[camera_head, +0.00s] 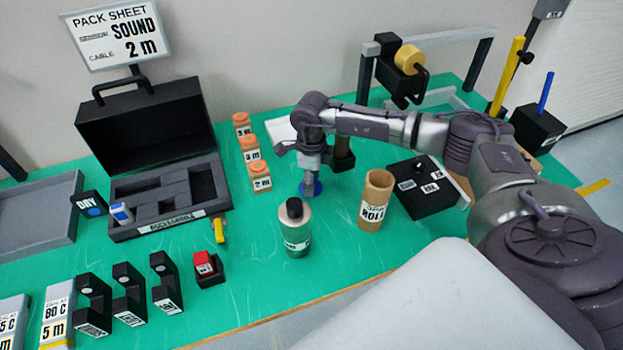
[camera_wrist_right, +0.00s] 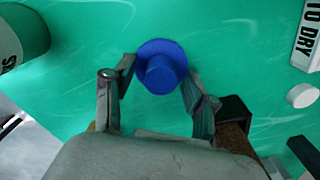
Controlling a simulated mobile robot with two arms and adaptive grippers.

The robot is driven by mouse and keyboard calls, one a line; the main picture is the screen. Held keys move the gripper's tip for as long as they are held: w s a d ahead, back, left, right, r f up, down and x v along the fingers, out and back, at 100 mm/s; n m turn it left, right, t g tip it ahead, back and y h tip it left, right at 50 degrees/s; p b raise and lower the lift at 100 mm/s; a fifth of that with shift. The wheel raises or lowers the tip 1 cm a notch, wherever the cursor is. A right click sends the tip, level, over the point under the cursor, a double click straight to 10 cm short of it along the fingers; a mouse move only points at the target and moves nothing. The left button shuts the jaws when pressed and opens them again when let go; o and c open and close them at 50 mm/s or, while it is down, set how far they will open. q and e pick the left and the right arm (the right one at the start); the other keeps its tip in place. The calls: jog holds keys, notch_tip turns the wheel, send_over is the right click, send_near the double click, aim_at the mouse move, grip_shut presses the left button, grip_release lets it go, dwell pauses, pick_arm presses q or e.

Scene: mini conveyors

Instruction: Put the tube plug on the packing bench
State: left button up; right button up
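The blue tube plug (camera_head: 313,188), a round flange with a narrower knob, is at the green packing bench (camera_head: 340,265) beneath my right gripper (camera_head: 310,178). In the right wrist view the plug (camera_wrist_right: 161,72) lies between the two fingertips of my right gripper (camera_wrist_right: 158,74), knob toward the camera. The fingers stand apart on either side, with a gap to the knob; they are close to the flange edge. The plug's underside is hidden. My left gripper is not in view.
A grey-green bottle with a black cap (camera_head: 296,236) stands just in front of the plug. A brown cardboard tube (camera_head: 376,200) stands to the right. An open black case (camera_head: 150,130) and several orange-topped blocks (camera_head: 251,150) are to the left.

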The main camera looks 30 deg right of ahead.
jog(key=shift+r, duration=0.3)
jog(key=shift+w+r, duration=0.1)
jog(key=shift+r, duration=0.2)
notch_tip(320, 180, up, 11)
jog(key=b, duration=0.2)
jog(key=shift+r, duration=0.15)
